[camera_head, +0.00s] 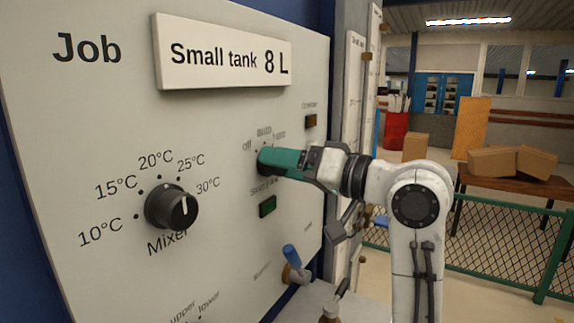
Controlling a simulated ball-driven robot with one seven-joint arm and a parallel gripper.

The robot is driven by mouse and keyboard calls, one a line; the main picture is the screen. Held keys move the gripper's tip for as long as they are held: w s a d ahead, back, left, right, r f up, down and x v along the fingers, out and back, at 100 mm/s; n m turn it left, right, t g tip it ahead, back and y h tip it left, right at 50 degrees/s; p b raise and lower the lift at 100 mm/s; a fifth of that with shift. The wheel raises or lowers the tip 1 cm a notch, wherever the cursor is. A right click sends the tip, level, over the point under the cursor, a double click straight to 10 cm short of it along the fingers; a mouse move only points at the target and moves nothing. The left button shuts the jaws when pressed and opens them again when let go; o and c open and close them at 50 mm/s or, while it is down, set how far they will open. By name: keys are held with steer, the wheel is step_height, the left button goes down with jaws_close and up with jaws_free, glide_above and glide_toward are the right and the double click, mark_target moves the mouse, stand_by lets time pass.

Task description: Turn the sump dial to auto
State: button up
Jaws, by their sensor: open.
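A small dial scale with the labels off, auto (264,133) and a third partly blurred word is on the grey panel, right of centre. My gripper (263,162), with teal fingers, is at the panel just below these labels. The name under this dial is too small and partly covered to read.
The Mixer knob (172,208) with temperature marks is at the left. A green indicator (267,206) is below my gripper and a dark red one (311,121) above right. A blue-handled valve (291,256) sticks out lower down. A green fence (500,235) and boxes are at the right.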

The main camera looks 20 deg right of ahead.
steer(key=b+v, duration=0.1)
steer(key=v, duration=0.9)
steer(key=shift+s+d+b, duration=0.25)
steer(key=shift+s+b, duration=0.05)
steer(key=shift+b, duration=0.05)
